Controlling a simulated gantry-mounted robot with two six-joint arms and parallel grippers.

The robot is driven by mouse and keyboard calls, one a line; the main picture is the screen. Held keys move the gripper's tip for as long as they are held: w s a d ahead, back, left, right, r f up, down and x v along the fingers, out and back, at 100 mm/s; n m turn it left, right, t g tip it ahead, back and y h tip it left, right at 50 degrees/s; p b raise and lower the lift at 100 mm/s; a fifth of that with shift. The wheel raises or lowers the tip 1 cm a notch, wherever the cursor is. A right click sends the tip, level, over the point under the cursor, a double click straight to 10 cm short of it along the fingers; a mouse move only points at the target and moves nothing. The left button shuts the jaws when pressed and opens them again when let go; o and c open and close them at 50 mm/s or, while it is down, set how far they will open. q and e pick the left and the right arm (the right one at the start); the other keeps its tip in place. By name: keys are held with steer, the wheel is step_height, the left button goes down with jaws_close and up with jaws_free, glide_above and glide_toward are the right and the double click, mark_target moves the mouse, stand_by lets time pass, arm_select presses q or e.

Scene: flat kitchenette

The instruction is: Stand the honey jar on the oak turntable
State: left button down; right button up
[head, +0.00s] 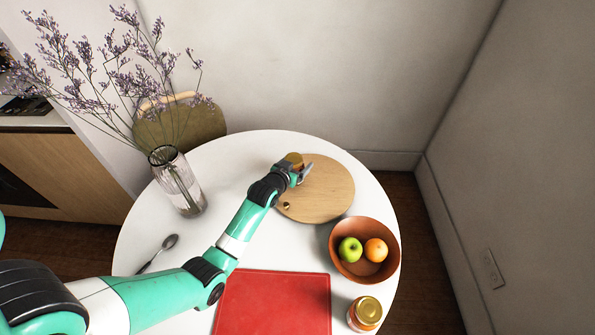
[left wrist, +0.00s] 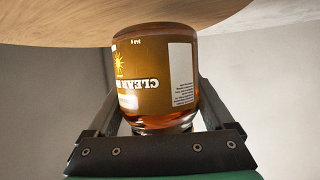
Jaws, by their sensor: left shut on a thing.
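The honey jar (head: 294,159) is in my left gripper (head: 301,172), at the far left edge of the oak turntable (head: 325,190). In the left wrist view the jar (left wrist: 157,80) is amber with a brown label, and its lettering appears upside down. Both fingers of the left gripper (left wrist: 160,110) flank the jar and are shut on it. The jar's base end meets the wooden surface (left wrist: 70,18) at the top of that view; I cannot tell whether it touches or hovers just short of it. My right gripper is not in view.
A brown bowl (head: 338,262) with a green apple (head: 350,250) and an orange (head: 376,250) stands near the turntable. Another gold-lidded jar (head: 365,312), a red board (head: 273,303), a spoon (head: 168,243) and a glass vase (head: 178,182) are on the white table (head: 222,160).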

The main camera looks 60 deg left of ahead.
arm_select(q)
step_height(320, 180, down, 2)
steer(key=shift+f+b, duration=0.15)
steer(key=shift+b, duration=0.2)
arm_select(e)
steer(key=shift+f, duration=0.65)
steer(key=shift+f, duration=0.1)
arm_select(q)
jaws_free()
steer(key=shift+f, duration=0.1)
steer(key=shift+s+d+r+p, duration=0.15)
steer(key=shift+s+r+p, duration=0.05)
steer(key=shift+r+p, duration=0.15)
steer(key=p+v, duration=0.5)
steer(key=v, duration=0.5)
steer(key=shift+s+d+r, duration=0.1)
steer(key=shift+s+r, duration=0.05)
steer(key=shift+s, duration=0.05)
steer(key=shift+s+d+r, duration=0.1)
steer(key=shift+s+d, duration=0.2)
steer(key=shift+s, duration=0.1)
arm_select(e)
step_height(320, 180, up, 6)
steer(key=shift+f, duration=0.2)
